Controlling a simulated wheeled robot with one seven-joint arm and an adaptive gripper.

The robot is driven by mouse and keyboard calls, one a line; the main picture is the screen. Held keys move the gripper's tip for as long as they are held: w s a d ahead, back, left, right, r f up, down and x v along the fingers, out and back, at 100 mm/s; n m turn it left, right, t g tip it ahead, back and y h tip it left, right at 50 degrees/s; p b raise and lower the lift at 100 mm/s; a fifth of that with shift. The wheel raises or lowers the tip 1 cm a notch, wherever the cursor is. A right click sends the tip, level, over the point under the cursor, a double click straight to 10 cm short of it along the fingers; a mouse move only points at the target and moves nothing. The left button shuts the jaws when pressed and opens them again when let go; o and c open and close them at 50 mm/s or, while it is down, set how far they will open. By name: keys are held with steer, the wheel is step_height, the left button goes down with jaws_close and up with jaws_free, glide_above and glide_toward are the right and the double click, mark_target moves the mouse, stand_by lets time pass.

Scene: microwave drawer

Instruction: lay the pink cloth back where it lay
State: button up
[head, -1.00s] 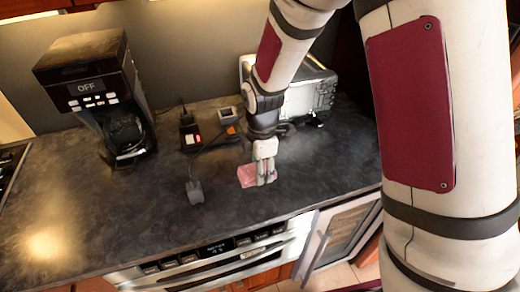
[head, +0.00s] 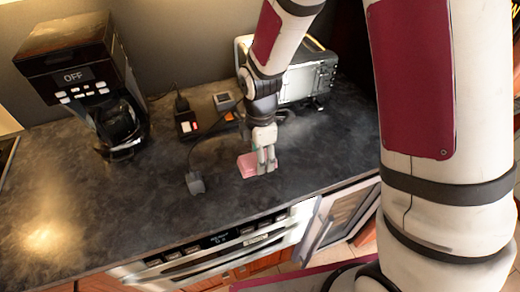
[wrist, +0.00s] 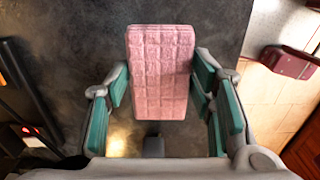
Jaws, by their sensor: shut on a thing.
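The pink cloth (head: 247,165) is a small quilted pad over the dark counter, near its front edge. My gripper (head: 266,166) points down at the cloth's right side and is shut on it. In the wrist view, the cloth (wrist: 160,75) sits between the teal finger pads of my gripper (wrist: 160,92), its quilted face towards the camera. I cannot tell whether the cloth touches the counter or hangs just above it.
A black plug (head: 195,183) on a cord lies left of the cloth. A coffee maker (head: 75,60) stands at the back left, and a silver toaster oven (head: 308,82) behind my arm. The counter (head: 110,205) is clear at front left. An oven (head: 215,245) is below the front edge.

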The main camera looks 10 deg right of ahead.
steer(key=shift+f+b, duration=0.7)
steer(key=shift+f, duration=1.45)
steer(key=o, duration=1.4)
steer(key=shift+r, duration=0.1)
